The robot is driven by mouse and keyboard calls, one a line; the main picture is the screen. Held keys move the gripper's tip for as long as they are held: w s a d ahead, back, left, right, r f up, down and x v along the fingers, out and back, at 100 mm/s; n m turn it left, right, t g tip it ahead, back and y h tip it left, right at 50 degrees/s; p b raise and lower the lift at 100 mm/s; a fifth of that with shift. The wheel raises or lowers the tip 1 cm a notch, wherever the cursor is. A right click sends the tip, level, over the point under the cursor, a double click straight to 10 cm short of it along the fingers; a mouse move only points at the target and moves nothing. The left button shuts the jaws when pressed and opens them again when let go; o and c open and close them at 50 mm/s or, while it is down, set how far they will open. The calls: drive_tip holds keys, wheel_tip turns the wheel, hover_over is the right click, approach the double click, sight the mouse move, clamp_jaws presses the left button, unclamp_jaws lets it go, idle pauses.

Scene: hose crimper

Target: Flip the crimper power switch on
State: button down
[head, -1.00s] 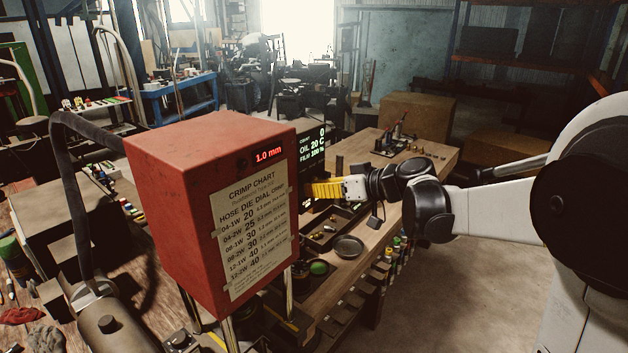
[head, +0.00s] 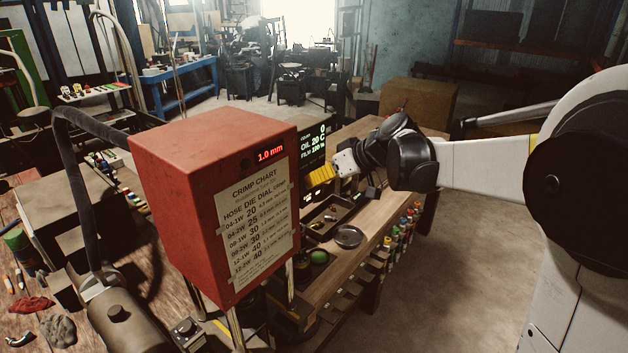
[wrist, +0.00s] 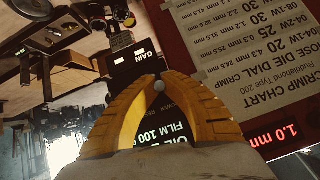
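The crimper's red box (head: 205,205) carries a crimp chart and a red "1.0 mm" readout; it also shows at the right of the wrist view (wrist: 185,15). Behind it stands a black display panel (head: 314,145) with "OIL" and "FILM" text, partly hidden by my fingers in the wrist view (wrist: 155,150). My gripper (head: 318,177) is close in front of the panel, beside the box. In the wrist view its yellow fingertips (wrist: 160,76) are together. A small silver ball-shaped tip (wrist: 158,86) shows between them; I cannot tell whether it is the power switch or is touched.
A black box marked "GAIN" (wrist: 138,64) is just beyond the fingertips. A wooden bench (head: 375,205) holds a dark tray (head: 330,215) and a round dish (head: 348,236). Several coloured bottles (head: 405,228) line its side. The floor at the right is open.

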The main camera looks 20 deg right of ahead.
drive_tip(key=c, duration=1.5)
unclamp_jaws()
drive_tip(key=shift+c, duration=0.2)
drive_tip(key=shift+d, duration=0.1)
drive_tip(key=v, duration=1.2)
drive_tip(key=shift+f, duration=0.1)
drive_tip(key=s+a+f+m+h+b, duration=0.1)
drive_tip(key=s+a+f+h+b, duration=0.1)
drive_tip(key=s+f+b, duration=0.5)
drive_tip(key=s+a+f+m+h+b, duration=0.2)
drive_tip(key=s+f+b, duration=0.6)
drive_tip(key=f, duration=1.2)
drive_tip(key=s+a+f+m+h+b, duration=0.2)
drive_tip(key=s+f+b, duration=0.5)
drive_tip(key=f+b, duration=0.5)
wheel_tip(320, 180, down, 2)
drive_tip(key=shift+s+a+f+h, duration=0.15)
drive_tip(key=shift+s+a+h, duration=0.05)
drive_tip(key=shift+s+h, duration=0.1)
